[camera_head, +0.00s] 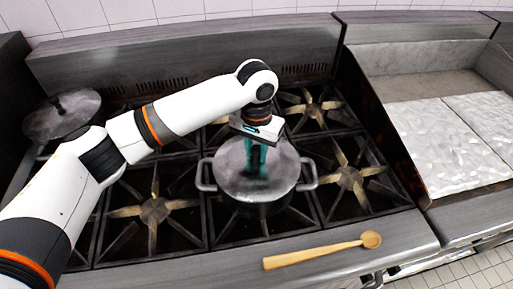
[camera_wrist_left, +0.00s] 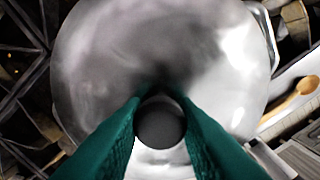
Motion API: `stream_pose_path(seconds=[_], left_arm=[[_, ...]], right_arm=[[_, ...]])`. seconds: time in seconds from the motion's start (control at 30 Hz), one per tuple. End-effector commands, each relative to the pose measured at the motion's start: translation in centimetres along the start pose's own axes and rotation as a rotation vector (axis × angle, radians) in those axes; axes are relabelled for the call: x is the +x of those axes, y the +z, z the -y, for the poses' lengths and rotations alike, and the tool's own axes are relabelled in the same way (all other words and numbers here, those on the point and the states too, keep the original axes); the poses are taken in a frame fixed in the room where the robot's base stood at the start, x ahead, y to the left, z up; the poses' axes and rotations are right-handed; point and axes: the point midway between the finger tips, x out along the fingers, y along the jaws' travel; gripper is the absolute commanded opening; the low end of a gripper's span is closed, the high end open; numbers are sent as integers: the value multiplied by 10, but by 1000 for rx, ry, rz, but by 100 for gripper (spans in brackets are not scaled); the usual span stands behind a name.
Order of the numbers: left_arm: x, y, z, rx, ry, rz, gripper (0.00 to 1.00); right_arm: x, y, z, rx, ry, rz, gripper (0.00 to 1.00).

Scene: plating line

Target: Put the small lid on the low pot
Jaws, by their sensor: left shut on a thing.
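The low pot (camera_head: 264,209) stands on a front middle burner, with a loop handle on each side. The small lid (camera_head: 237,182) is a round grey metal disc over the pot's mouth, roughly centred and level. It fills much of the left wrist view (camera_wrist_left: 95,60). My left gripper (camera_head: 256,172) points down from above and is shut on the lid's dark round knob (camera_wrist_left: 160,122), between its green fingers. I cannot tell if the rim rests fully on the pot. The pot's inside is hidden. My right gripper is not in view.
A lidded pot (camera_head: 62,115) stands at the back left, partly behind my left arm. A wooden spoon (camera_head: 318,251) lies on the stove's front ledge. The burner (camera_head: 350,178) right of the low pot is empty. A griddle (camera_head: 440,146) is at the right.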

Motion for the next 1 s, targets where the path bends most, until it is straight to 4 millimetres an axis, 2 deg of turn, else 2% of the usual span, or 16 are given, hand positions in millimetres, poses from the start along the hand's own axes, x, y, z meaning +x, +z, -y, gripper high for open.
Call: stream_pose_path(seconds=[0.97,1.0], left_arm=[[6,0,0,0,0,1,0],[6,0,0,0,0,1,28]], right_arm=[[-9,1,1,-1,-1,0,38],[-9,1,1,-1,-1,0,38]])
